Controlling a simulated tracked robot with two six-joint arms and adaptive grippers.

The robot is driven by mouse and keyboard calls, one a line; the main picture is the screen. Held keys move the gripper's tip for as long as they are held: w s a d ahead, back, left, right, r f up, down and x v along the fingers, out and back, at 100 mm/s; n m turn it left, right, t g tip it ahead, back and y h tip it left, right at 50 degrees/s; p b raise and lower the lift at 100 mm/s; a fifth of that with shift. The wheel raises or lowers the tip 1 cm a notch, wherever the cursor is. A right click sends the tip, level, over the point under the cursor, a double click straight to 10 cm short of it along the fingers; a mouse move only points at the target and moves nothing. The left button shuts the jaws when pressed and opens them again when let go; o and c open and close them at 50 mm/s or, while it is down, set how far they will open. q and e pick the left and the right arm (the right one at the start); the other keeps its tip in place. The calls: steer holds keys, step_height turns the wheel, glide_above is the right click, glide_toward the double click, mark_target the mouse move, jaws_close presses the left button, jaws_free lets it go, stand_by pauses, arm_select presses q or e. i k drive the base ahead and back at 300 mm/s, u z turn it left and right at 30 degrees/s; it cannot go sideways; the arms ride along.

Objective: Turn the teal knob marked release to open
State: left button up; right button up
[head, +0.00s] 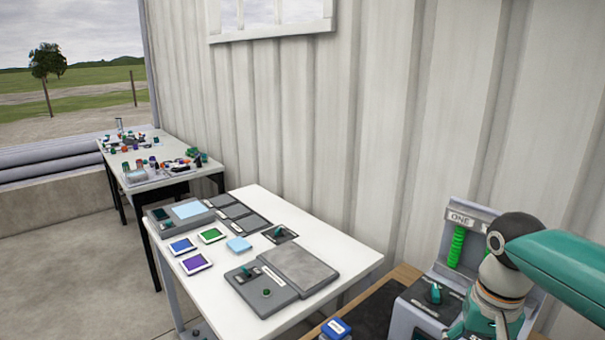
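A teal knob (435,293) stands on the dark sloped panel of a grey unit at the lower right. A small pale label strip lies below this knob, but I cannot read it. Other small teal knobs, one of them (246,272) on a flat grey panel, sit on the white table, and their markings are too small to read. My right arm comes in from the right edge, just right of the grey unit's knob, and covers part of the unit. Its fingertips are not visible. My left gripper does not show.
The grey unit's upright back (470,222) has a label "ONE" and a green ribbed column (457,247). A blue box (336,328) sits at the bottom edge. The white table (215,285) holds coloured tiles and grey panels. A second cluttered table (178,178) stands behind, along the corrugated wall.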

mark_target(433, 297)
steer(key=k, duration=1)
